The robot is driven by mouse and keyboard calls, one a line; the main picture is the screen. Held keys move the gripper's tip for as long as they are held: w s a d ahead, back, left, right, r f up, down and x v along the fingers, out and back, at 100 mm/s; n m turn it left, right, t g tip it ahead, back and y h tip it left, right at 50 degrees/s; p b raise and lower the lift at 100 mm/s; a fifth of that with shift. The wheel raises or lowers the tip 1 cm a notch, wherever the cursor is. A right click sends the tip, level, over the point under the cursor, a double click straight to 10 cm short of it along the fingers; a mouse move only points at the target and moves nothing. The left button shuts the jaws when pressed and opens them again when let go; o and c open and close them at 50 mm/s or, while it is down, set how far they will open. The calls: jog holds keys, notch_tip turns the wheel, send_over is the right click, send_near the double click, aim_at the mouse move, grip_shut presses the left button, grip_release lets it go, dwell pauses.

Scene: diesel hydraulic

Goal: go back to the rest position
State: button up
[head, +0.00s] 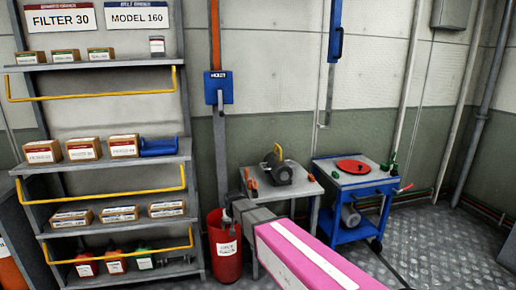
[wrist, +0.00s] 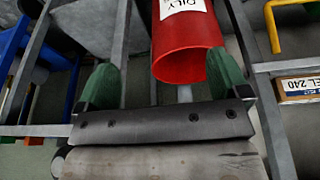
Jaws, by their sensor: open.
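My gripper (wrist: 162,65) is open in the wrist view, with its two green fingers set wide apart and nothing held between them. In the head view my pink arm reaches in from the lower right, and my gripper (head: 234,212) is at its far end, small and hard to make out, in front of the red bin (head: 225,262). The bin also shows in the wrist view (wrist: 188,45), beyond the fingers, with a white label.
A shelf rack (head: 110,188) with several boxes and bottles and yellow rails stands at left. A grey table (head: 262,186) with a machine and a blue cart (head: 350,190) with a red disc stand behind my arm. Open floor (head: 440,245) lies at right.

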jog(key=s+d+g, duration=0.1)
jog(key=s+d, duration=0.5)
jog(key=d, duration=0.4)
jog(key=s+d+m+g, duration=0.1)
jog(key=s+d, duration=0.5)
jog(key=d, duration=0.4)
jog(key=s+d+m+g, duration=0.1)
jog(key=s+d, duration=0.5)
jog(key=d, duration=0.4)
jog(key=shift+s, duration=0.2)
